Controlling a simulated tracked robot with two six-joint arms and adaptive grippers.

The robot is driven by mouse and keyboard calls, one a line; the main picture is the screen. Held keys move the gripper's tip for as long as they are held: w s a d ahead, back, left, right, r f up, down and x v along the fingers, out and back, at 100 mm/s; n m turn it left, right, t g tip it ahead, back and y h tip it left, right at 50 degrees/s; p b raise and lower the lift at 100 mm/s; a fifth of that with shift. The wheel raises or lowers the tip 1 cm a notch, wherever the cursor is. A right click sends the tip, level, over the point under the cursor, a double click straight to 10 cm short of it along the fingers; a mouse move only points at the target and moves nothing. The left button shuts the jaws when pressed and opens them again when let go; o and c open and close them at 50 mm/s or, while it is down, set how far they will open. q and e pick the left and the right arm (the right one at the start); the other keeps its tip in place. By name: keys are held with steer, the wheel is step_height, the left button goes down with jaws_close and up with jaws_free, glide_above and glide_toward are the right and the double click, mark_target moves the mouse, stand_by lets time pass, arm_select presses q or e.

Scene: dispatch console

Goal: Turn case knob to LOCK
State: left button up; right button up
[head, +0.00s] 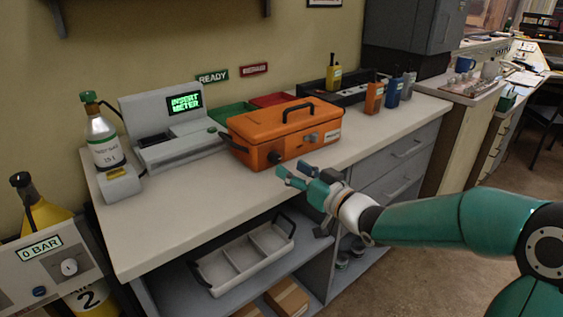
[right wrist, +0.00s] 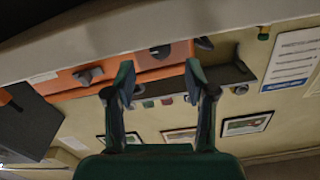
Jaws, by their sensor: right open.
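The orange case (head: 285,133) stands shut on the bench, with its dark handle on top. Its front carries a dark round fitting (head: 274,157) at the left and a grey knob-like fitting (head: 313,137) at the right, near a small pale label. I cannot read a LOCK mark or the knob's setting. My right gripper (head: 288,171) is open and empty, in front of the case and apart from it. The right wrist view is upside down; the case (right wrist: 130,67), grey fitting (right wrist: 88,75) and round fitting (right wrist: 160,51) show beyond the open fingers (right wrist: 158,75). My left gripper is out of view.
A grey console (head: 172,125) reading INSERT METER and a green-capped bottle (head: 104,140) stand left of the case. Coloured handhelds (head: 374,98) stand behind right. A divided tray (head: 243,257) lies on the shelf below. The bench top in front of the case is clear.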

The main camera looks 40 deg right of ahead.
mark_target(277, 159)
steer(key=w, duration=0.5)
steer(key=shift+a, duration=0.2)
jaws_close()
